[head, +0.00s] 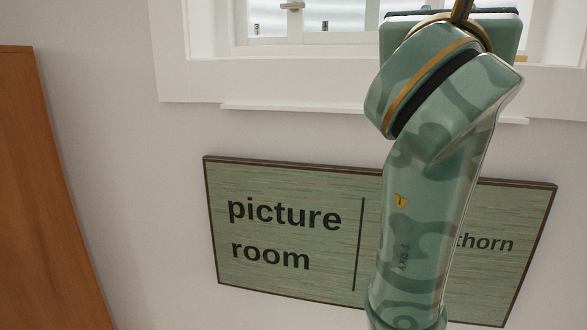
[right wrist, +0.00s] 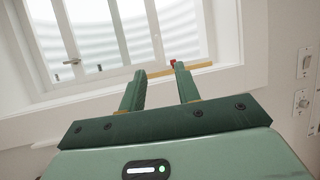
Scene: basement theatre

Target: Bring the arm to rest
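My right arm, pale green with a darker wavy pattern, rises through the right half of the head view in front of the wall and window. Its gripper fingers cannot be made out there. The fingers point towards the window sill. My left gripper is in neither view.
A white-framed window (head: 190,70) is behind my arm; its panes show in the wrist view (right wrist: 95,35). A sign (head: 285,190) reading "picture room" is partly covered by my arm. A brown wooden panel (head: 40,200) stands left. Wall switches (right wrist: 305,65) are at right.

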